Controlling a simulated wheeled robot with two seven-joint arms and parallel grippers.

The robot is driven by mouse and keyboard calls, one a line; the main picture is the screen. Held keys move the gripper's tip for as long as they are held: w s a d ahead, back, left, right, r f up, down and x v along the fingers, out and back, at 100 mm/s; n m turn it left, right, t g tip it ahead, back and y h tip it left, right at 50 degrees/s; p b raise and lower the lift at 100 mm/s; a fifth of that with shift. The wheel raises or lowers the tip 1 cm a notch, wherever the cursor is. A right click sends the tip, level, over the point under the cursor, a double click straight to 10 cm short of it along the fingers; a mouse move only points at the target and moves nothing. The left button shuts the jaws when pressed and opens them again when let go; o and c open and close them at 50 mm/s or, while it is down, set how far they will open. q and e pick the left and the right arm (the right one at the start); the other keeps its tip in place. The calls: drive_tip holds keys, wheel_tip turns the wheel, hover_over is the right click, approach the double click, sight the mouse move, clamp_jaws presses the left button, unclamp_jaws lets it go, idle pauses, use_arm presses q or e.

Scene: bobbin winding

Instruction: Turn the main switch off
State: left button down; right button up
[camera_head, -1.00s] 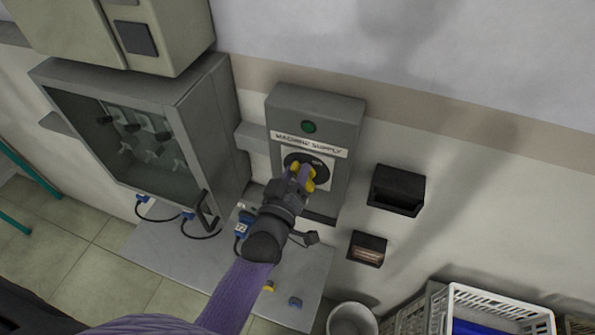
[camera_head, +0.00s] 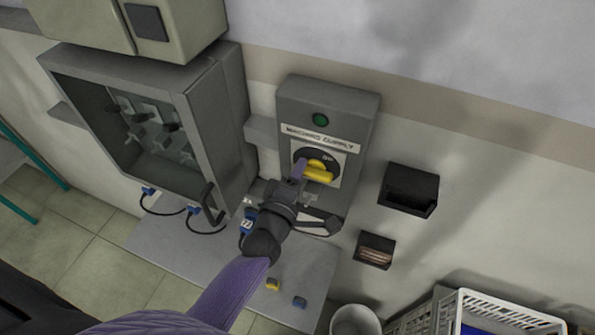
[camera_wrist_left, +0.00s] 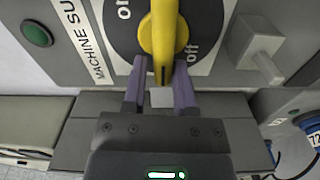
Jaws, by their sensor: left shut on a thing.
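The main switch (camera_head: 320,171) is a yellow handle on a black dial, on the grey box (camera_head: 362,108) labelled machine supply. In the head view the handle lies nearly level, roughly along the label. The left wrist view shows the yellow handle (camera_wrist_left: 164,35) close up, with "on" to its left and "off" to its right on the dial. My left gripper (camera_head: 304,172) is shut on the handle. Its purple fingers (camera_wrist_left: 160,85) sit on either side of the handle's near end. My right gripper is not in view.
A green button (camera_head: 320,121) sits above the label. A grey cabinet with a window (camera_head: 215,95) stands close on the left. Two black wall holders (camera_head: 410,188) (camera_head: 374,250) hang on the right. A white crate (camera_head: 505,308) and a bin (camera_head: 355,320) stand below.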

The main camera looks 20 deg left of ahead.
use_arm(q)
drive_tip(key=shift+s+d+f+n, duration=0.15)
drive_tip(key=shift+f+n, duration=0.3)
drive_tip(key=shift+n, duration=0.05)
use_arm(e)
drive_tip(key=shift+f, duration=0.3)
use_arm(q)
drive_tip(key=shift+n, duration=0.3)
drive_tip(key=c, duration=1)
unclamp_jaws()
drive_tip(key=shift+o, duration=1.4)
drive_tip(key=shift+d, duration=0.15)
drive_tip(key=shift+o, duration=0.8)
drive_tip(key=shift+d+r, duration=0.2)
drive_tip(key=shift+d, duration=0.05)
drive_tip(key=s+b, duration=0.1)
drive_tip(key=s, duration=0.8)
drive_tip(key=shift+s+a, duration=0.25)
drive_tip(key=shift+s, duration=0.15)
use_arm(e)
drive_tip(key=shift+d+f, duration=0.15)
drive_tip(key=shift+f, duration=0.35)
